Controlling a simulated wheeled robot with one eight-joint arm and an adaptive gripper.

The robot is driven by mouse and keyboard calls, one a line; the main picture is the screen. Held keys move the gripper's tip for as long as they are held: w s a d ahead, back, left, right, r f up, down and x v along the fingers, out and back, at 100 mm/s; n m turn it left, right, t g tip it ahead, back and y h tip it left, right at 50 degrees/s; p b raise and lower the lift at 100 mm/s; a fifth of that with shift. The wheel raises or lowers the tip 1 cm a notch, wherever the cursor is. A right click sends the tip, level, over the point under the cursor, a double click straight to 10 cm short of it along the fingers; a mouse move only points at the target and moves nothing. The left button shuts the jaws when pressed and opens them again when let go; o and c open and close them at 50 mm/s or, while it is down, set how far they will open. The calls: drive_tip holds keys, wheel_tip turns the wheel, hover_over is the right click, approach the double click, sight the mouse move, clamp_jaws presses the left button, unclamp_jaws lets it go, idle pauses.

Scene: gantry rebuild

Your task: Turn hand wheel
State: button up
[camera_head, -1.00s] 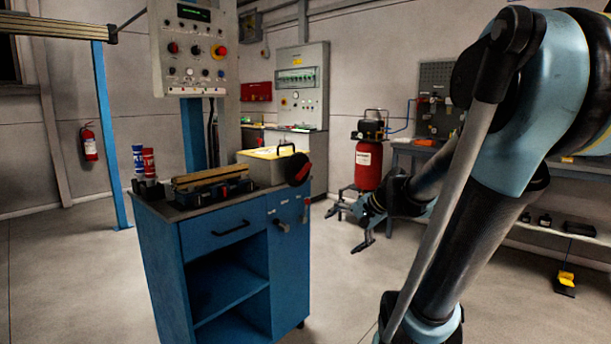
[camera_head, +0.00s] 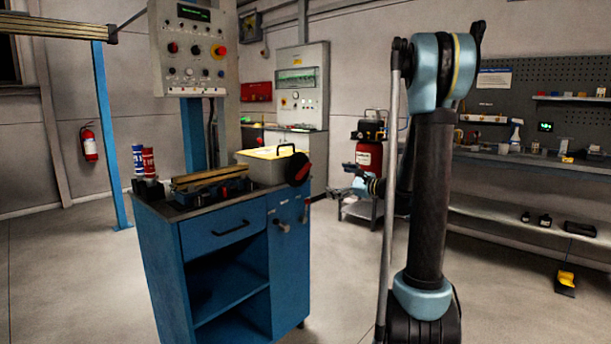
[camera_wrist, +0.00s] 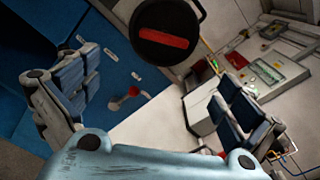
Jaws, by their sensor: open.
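The hand wheel (camera_head: 298,168) looks like a black disc with some red, at the right end of the blue cart's top. In the wrist view the black round wheel (camera_wrist: 170,45) has a red bar across its face and shows at the top centre, beyond my fingers. My gripper (camera_head: 355,180) is to the right of the wheel in the head view, apart from it. In the wrist view my gripper (camera_wrist: 160,95) has its blue-padded fingers spread wide with nothing between them.
A red tank (camera_head: 368,158) stands behind my gripper. A workbench (camera_head: 540,160) lines the right wall.

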sight(306, 172)
drive_tip(key=x, duration=1.7)
drive_tip(key=shift+w+a+r, duration=0.1)
drive_tip(key=shift+w+r, duration=0.1)
drive_tip(key=shift+w, duration=0.15)
